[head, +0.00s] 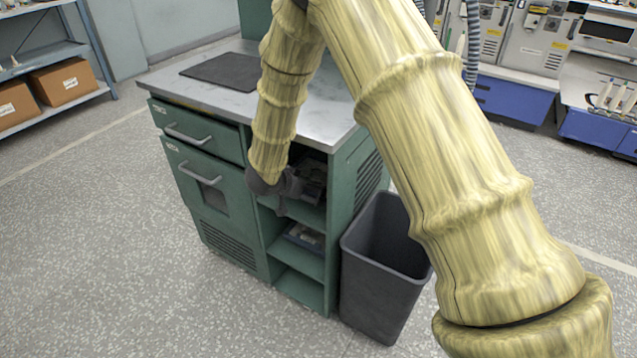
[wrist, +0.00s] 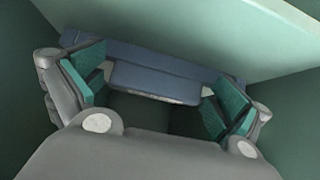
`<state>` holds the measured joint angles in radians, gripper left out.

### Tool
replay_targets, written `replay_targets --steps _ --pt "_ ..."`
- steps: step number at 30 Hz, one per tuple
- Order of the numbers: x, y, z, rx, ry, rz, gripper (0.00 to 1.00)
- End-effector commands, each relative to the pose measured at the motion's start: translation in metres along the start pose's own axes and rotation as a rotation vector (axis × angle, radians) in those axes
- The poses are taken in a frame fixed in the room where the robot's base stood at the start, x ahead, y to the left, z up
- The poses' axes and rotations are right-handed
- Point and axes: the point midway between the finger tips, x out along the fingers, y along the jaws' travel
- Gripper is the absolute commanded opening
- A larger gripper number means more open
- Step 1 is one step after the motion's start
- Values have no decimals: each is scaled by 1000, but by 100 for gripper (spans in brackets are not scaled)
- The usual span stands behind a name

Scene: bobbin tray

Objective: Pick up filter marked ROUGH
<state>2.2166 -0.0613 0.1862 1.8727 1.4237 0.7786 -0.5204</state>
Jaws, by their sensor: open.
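I cannot read the word ROUGH on anything in either view, so I cannot tell which thing is the filter. My gripper (head: 284,190) is at the mouth of the upper open compartment of the green cabinet (head: 352,180). In the wrist view my gripper (wrist: 157,82) is open, with its teal pads wide apart. Ahead of and between the pads is a blue-grey object (wrist: 160,80) with a pale strip along its lower edge. I see no contact with it. In the head view my gripper and wrist partly hide that compartment's dark contents.
A lower compartment holds a blue tray (head: 303,238) with pale contents. A grey waste bin (head: 385,262) stands close at the cabinet's right. A dark mat (head: 222,71) lies on the worktop (head: 315,112). Green compartment walls enclose the gripper closely. The floor at left is clear.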

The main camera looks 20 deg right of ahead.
Motion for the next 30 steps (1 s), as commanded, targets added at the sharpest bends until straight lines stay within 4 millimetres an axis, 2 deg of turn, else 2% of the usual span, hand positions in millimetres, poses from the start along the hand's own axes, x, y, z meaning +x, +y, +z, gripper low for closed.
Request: replay_targets --steps 6,12,13,23,26,30 --pt "0 0 -1 0 1 -1 98" --pt "0 0 -1 0 1 0 62" --pt "0 0 -1 0 1 0 60" --pt "-4 0 -2 0 1 -1 60" --pt "-12 0 -3 0 2 -1 60" --pt "-28 -1 -18 3 4 -2 60"
